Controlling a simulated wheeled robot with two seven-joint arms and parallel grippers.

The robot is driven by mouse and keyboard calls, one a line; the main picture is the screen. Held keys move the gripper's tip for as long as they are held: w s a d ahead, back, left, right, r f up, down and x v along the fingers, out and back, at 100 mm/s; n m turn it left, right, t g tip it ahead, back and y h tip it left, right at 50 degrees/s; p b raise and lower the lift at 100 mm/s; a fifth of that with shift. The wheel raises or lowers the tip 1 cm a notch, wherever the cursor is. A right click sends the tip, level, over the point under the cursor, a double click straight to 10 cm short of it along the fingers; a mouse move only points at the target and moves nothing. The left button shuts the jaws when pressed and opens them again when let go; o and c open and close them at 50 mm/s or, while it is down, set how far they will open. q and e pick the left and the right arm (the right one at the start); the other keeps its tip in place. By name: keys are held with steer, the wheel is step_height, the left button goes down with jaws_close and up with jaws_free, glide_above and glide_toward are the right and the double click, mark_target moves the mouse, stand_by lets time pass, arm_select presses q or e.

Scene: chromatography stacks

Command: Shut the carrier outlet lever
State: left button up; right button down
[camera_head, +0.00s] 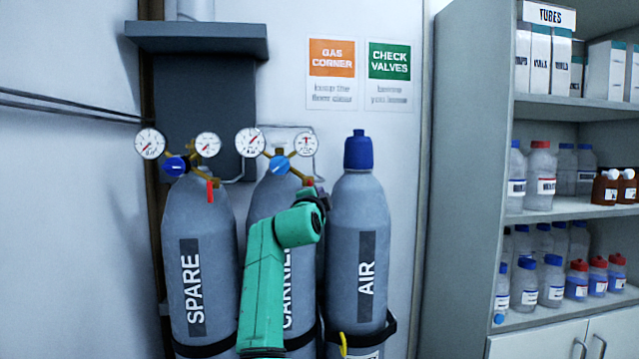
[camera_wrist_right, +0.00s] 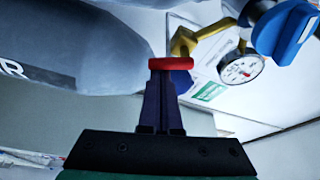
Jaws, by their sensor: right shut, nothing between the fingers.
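The carrier cylinder (camera_head: 262,205) stands in the middle, largely covered by my green right arm. Its regulator has two gauges and a blue knob (camera_head: 279,165), which also shows in the right wrist view (camera_wrist_right: 287,28). The carrier outlet lever (camera_wrist_right: 171,64) is a red bar lying crosswise at my fingertips in the right wrist view. Only a small bit of red shows by the gripper in the head view. My right gripper (camera_wrist_right: 163,80) is shut and empty, its tips at or just under the lever; I cannot tell whether they touch. My left gripper is not in view.
The spare cylinder (camera_head: 199,250) stands at left, its own red lever (camera_head: 210,191) pointing down. The air cylinder (camera_head: 358,220) with a blue cap (camera_head: 358,150) stands close to the right of my gripper. A shelf (camera_head: 575,108) with bottles is farther right.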

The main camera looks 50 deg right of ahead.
steer(key=s+a+m+b, duration=0.2)
steer(key=s+a, duration=0.3)
steer(key=s, duration=0.2)
steer(key=shift+s+a+y, duration=0.3)
steer(key=shift+s, duration=0.05)
stand_by(0.4)
steer(key=shift+w+f, duration=0.1)
